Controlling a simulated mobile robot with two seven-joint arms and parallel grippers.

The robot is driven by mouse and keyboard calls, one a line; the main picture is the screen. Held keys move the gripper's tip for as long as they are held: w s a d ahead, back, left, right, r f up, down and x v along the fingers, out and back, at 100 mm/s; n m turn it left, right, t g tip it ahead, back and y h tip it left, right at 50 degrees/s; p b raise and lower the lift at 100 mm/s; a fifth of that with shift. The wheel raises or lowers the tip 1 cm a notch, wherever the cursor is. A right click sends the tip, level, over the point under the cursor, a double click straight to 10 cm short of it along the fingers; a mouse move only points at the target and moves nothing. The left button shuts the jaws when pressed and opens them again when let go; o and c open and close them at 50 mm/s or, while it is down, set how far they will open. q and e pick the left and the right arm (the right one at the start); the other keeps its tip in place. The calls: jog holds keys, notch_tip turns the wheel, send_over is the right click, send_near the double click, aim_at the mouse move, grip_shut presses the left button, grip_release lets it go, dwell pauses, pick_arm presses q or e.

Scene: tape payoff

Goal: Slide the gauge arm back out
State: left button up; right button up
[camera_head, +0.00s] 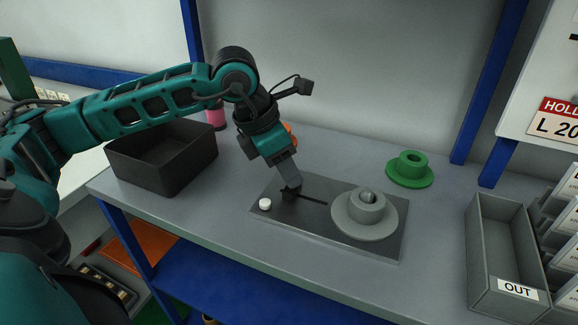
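A dark grey base plate (383,249) lies on the table. A thin black slot (312,200) runs along it toward a grey flanged hub (366,215) with a metal post in its middle. A small black block (290,195), which looks like the gauge arm's slider, sits at the slot's left end, away from the hub. A white round button (265,204) is left of it. My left gripper (290,187) points down with its fingertips at the black block. Its fingers overlap from this angle, so their opening and any grip are hidden. My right gripper is not in view.
A black open bin (163,185) stands on the left, with a pink item (216,117) behind it. A green flanged hub (410,169) lies at the back right. A grey tray marked OUT (481,274) stands at the right. The table between plate and tray is clear.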

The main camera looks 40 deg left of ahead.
pick_arm(q)
jog(key=o, duration=0.3)
jog(key=p+v, duration=0.1)
jog(key=v, duration=1.2)
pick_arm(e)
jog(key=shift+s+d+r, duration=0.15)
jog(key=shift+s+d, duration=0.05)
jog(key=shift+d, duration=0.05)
pick_arm(q)
jog(key=shift+a+f, duration=0.1)
